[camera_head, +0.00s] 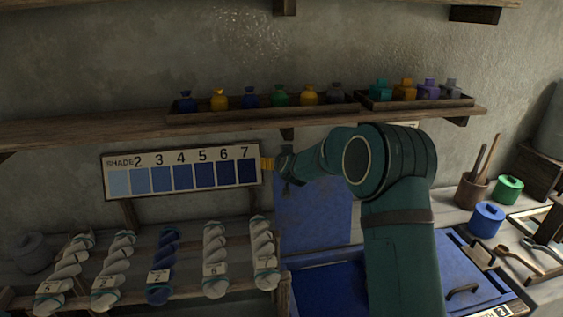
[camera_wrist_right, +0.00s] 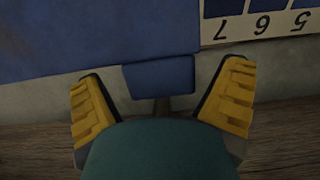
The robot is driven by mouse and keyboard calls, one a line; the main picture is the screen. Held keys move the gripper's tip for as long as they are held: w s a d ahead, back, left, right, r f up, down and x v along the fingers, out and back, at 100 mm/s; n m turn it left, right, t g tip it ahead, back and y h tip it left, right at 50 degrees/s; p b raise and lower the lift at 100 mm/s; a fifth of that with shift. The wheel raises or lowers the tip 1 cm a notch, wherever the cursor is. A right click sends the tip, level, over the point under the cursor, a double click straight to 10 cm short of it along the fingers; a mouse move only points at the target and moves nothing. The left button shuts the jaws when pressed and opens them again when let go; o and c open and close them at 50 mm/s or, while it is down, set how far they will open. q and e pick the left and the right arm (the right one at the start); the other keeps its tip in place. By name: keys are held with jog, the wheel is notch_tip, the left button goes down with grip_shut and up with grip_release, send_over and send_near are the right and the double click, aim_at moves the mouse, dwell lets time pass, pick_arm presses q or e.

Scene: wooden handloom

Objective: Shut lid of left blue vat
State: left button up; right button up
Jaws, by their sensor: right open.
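The left blue vat (camera_head: 325,290) stands at the bottom middle of the head view, partly behind my right arm. Its blue lid (camera_head: 312,218) is raised, standing nearly upright against the wall side. In the right wrist view the lid (camera_wrist_right: 90,35) fills the upper left, with a small blue tab (camera_wrist_right: 158,76) below it. My right gripper (camera_head: 267,163) is at the lid's upper left corner, beside the shade card. It is open, its yellow fingers on either side of the tab in the wrist view (camera_wrist_right: 160,92); I cannot tell whether they touch it. My left gripper is out of view.
The shade card (camera_head: 182,172) is close to my right gripper's fingers. A shelf (camera_head: 80,130) with small bottles runs above. Several yarn skeins (camera_head: 163,265) lie on a rack at left. Another blue vat has its lid (camera_head: 462,270) down at right, near a blue pot (camera_head: 487,219).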

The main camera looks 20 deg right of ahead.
jog(key=shift+x, duration=0.8)
jog(key=c, duration=1.5)
